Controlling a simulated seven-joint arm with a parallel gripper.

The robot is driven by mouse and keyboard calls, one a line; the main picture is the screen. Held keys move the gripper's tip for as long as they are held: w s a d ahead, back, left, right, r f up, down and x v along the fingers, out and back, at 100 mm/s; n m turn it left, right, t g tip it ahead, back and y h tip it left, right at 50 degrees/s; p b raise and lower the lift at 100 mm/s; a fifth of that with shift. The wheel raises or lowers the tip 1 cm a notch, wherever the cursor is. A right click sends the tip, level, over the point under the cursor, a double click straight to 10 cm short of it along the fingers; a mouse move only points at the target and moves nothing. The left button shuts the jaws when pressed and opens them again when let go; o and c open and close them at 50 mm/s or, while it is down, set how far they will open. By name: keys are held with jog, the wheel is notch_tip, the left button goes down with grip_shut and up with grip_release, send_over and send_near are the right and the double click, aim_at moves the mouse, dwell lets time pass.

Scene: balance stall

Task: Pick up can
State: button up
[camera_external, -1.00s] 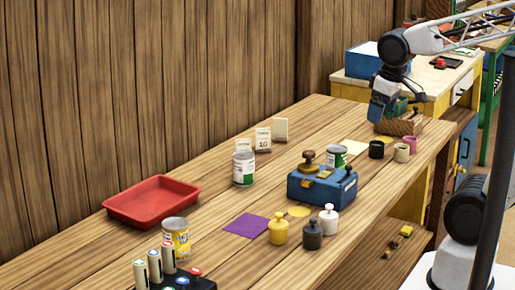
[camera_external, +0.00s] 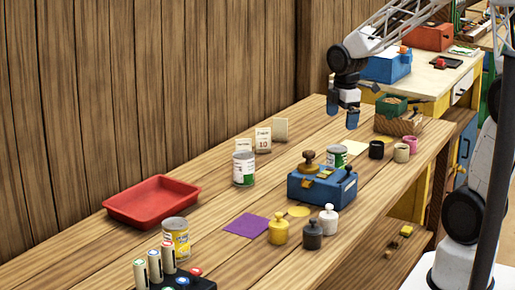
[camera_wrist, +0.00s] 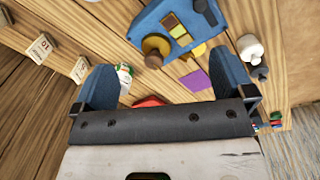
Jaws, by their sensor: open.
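A white and green can (camera_external: 244,169) stands upright on the wooden table in front of the small cards. A second green and white can (camera_external: 337,156) stands behind the blue balance box and is partly hidden by it. A yellow can (camera_external: 176,238) stands near the front left. My gripper (camera_external: 343,111) hangs above the far part of the table, open and empty, pointing down and apart from every can. In the wrist view, a white and green can (camera_wrist: 125,73) shows beside the left finger, between the open fingers (camera_wrist: 153,85) and well beyond them.
The blue balance box (camera_external: 318,186) stands mid-table, with yellow, grey and white weights in front. A red tray (camera_external: 152,203) lies at the left, and a purple square (camera_external: 247,226) is nearer. Small cups (camera_external: 402,152) and a wooden crate (camera_external: 400,124) stand at the far right.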

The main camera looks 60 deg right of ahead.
aim_at(338, 147)
jog(key=w+d+f+n, duration=0.2)
jog(key=d+f, duration=0.1)
jog(key=w+d+f+n, duration=0.2)
jog(key=d+f, duration=0.2)
jog(key=w+d+f+n+g, duration=0.1)
jog(key=w+d+f+n, duration=0.1)
jog(key=d+f+n, duration=0.1)
jog(key=shift+w+d+f, duration=0.1)
jog(key=shift+d+f, duration=0.5)
jog(key=shift+d, duration=0.15)
jog(key=shift+f, duration=0.15)
jog(key=shift+f, duration=1.15)
jog(key=shift+f, duration=0.15)
jog(key=shift+a+f, duration=0.2)
jog(key=shift+f, duration=2.25)
jog(key=shift+c, duration=0.5)
jog(key=c, duration=1.1)
